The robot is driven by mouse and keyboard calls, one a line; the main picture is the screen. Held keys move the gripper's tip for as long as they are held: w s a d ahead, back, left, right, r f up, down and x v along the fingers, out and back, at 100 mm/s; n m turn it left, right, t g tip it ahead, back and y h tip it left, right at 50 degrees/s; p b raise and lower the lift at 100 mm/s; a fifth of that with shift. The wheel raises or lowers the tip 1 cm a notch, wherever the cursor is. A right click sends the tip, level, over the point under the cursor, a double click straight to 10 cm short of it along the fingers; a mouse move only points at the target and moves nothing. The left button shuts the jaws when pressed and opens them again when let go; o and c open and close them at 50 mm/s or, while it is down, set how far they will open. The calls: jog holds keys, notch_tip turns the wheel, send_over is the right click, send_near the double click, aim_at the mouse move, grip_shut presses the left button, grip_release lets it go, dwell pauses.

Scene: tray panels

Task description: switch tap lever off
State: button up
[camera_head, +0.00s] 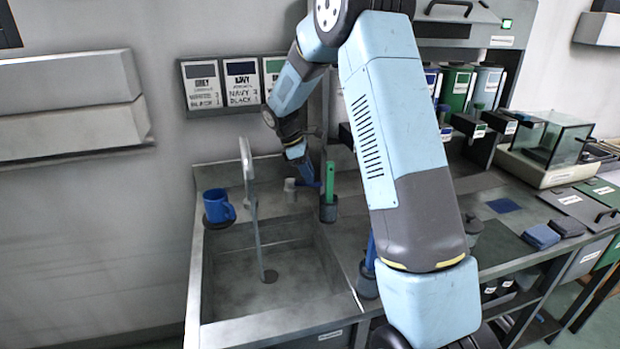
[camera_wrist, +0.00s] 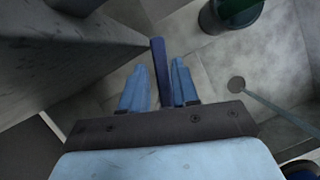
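The tap spout (camera_head: 246,158) stands at the back of the sink, and a thin pale stream runs down from it to the drain (camera_head: 268,276). My gripper (camera_head: 305,174) is low behind the sink's back right corner, partly hidden by its own wrist. In the wrist view, its two light blue fingers (camera_wrist: 158,88) are apart. In the head view, a small blue piece shows by the fingertips, but I cannot clearly separate lever from fingers.
A blue mug (camera_head: 219,206) stands left of the sink (camera_head: 232,290). A green-handled tool in a dark pot (camera_head: 328,212) stands close right of my gripper. Label panels (camera_head: 202,88) hang on the wall behind. Folded cloths (camera_head: 541,236) lie on the right counter.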

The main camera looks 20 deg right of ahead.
jog(key=shift+x, duration=0.95)
jog(key=shift+c, duration=0.4)
grip_shut()
